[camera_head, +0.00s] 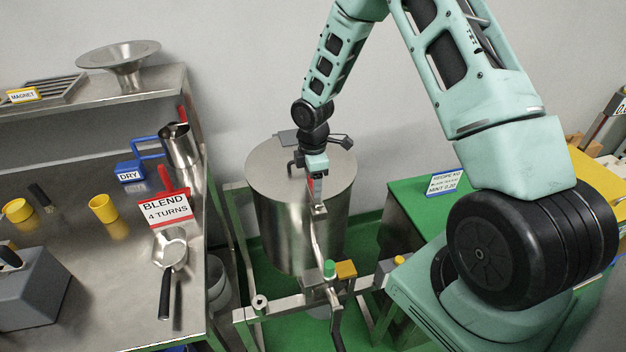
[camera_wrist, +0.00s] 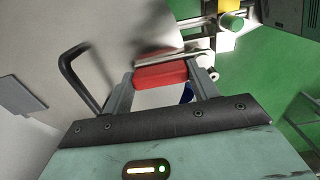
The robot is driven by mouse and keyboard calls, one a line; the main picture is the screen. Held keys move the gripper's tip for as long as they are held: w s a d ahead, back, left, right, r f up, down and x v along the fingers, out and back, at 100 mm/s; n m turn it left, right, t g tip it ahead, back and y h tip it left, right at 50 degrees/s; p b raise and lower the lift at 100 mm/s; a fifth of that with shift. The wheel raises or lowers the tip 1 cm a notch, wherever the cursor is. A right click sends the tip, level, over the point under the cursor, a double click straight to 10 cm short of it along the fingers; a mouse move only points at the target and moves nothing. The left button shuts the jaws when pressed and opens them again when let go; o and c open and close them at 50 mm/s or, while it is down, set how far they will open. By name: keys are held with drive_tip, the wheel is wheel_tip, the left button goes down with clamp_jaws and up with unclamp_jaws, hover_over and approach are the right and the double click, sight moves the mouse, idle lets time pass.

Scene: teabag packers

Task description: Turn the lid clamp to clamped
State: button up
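A steel drum (camera_head: 282,230) with a round lid (camera_head: 268,172) stands at the centre of the head view. The lid clamp shows as a red handle (camera_wrist: 160,75) on a metal bar (camera_wrist: 176,54) in the wrist view, with a steel bracket (camera_head: 319,211) at the drum's front rim in the head view. My gripper (camera_head: 315,178) points down over the front of the lid. In the wrist view my gripper (camera_wrist: 160,80) has one finger against each end of the red handle and appears shut on it. The arm and fingers partly hide the clamp in the head view.
A dark bent lid handle (camera_wrist: 80,80) rises close to the left finger. A steel frame with a green knob (camera_head: 329,268) and a yellow block (camera_head: 346,270) stands in front of the drum. A steel bench (camera_head: 125,270) is at left, and a green table (camera_head: 410,205) is at right.

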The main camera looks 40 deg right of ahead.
drive_tip(key=o, duration=0.4)
drive_tip(key=shift+r, duration=0.15)
wheel_tip(320, 180, up, 17)
drive_tip(key=b, duration=0.3)
drive_tip(key=shift+r, duration=0.1)
idle(0.3)
